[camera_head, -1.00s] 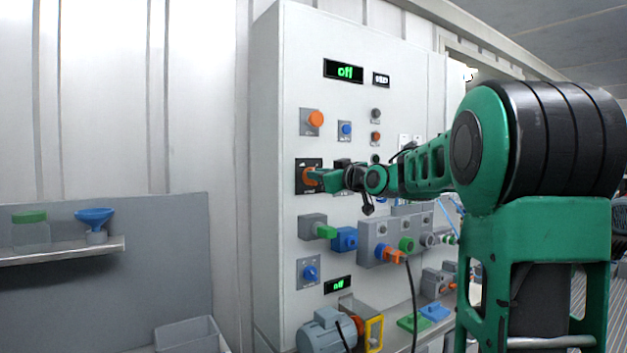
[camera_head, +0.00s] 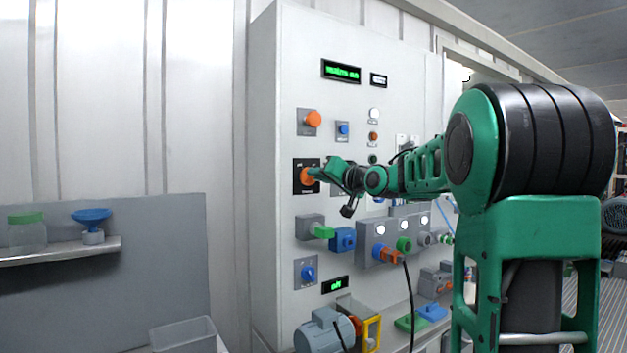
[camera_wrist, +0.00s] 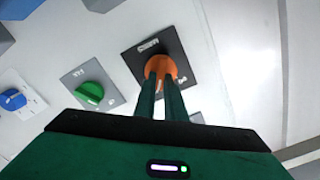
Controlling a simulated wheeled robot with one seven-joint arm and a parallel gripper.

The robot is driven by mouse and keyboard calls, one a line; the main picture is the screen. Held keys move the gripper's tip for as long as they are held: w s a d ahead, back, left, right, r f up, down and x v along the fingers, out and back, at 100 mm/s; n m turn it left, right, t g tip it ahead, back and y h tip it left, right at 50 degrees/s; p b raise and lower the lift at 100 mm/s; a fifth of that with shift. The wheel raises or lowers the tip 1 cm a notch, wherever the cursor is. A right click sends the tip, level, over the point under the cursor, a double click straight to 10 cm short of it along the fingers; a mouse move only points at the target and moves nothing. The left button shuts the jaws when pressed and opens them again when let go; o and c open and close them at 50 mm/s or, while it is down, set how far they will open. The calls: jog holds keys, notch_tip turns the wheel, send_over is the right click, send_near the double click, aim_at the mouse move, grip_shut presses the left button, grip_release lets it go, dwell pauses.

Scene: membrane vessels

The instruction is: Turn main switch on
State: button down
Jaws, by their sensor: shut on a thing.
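The main switch, an orange rotary knob (camera_wrist: 157,66) on a black square plate (camera_head: 303,187), sits on the front of the white cabinet. My gripper (camera_head: 315,174) is at the knob in the head view. In the wrist view both green fingers (camera_wrist: 160,80) are shut on the orange knob, one on each side. The upper display (camera_head: 341,71) shows green text too small to read surely. White lamps (camera_head: 379,229) on the panel are lit. The fingers partly hide the knob and the plate's markings.
A green knob (camera_wrist: 90,94) and a blue knob (camera_wrist: 12,100) lie beside the main switch in the wrist view. An orange button (camera_head: 312,119) is above it. A grey motor (camera_head: 322,331) stands below. A shelf (camera_head: 60,251) with a jar and funnel is at left.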

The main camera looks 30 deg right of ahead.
jog(key=shift+f+m, duration=0.25)
jog(key=shift+m, duration=0.35)
jog(key=c, duration=1.8)
grip_release()
jog(key=shift+r, duration=0.1)
jog(key=s, duration=1)
jog(key=shift+s+d, duration=0.25)
jog(key=shift+s, duration=0.1)
